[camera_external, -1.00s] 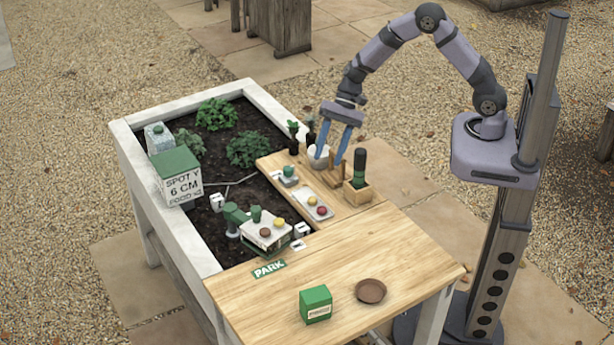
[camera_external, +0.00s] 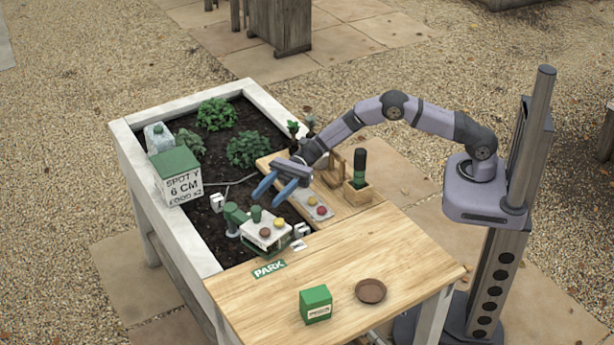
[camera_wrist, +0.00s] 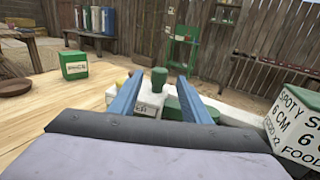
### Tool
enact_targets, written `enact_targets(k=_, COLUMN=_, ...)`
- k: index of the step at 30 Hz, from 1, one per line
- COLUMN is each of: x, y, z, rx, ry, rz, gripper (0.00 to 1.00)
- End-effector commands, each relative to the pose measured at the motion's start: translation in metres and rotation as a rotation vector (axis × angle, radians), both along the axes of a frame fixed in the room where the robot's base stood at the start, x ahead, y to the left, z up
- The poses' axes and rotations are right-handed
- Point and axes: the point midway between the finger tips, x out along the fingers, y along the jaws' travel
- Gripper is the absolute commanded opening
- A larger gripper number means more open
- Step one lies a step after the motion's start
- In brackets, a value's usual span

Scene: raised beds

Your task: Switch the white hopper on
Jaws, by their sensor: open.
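A white-topped unit with green parts (camera_external: 266,237) stands at the bed's near end by the wooden top. It has a brown and a yellow round piece on top and a green cap (camera_external: 256,214). I take it for the white hopper, but no label confirms this. In the wrist view its white body (camera_wrist: 151,100) and green cap (camera_wrist: 159,76) lie ahead between my fingers. My gripper (camera_external: 268,199) is open and empty, with blue fingers above and behind the unit, apart from it. I cannot tell the switch's state.
A grey plate with a yellow and a red round piece (camera_external: 320,210) lies right of my gripper. A wooden holder with a green-black tool (camera_external: 359,170) stands beyond. A lettered box (camera_external: 180,183) is at left. A green box (camera_external: 316,304) and brown dish (camera_external: 370,291) stand on the wooden top.

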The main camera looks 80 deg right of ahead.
Motion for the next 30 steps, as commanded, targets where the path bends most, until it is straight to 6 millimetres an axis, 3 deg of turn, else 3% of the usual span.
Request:
enact_targets(k=16, x=0.016, y=0.058, z=0.0, rx=-0.003, ry=-0.002, rz=0.002, gripper=0.43)
enact_targets(k=30, x=0.02, y=0.068, z=0.0, rx=-0.003, ry=-0.001, rz=0.0, gripper=0.43)
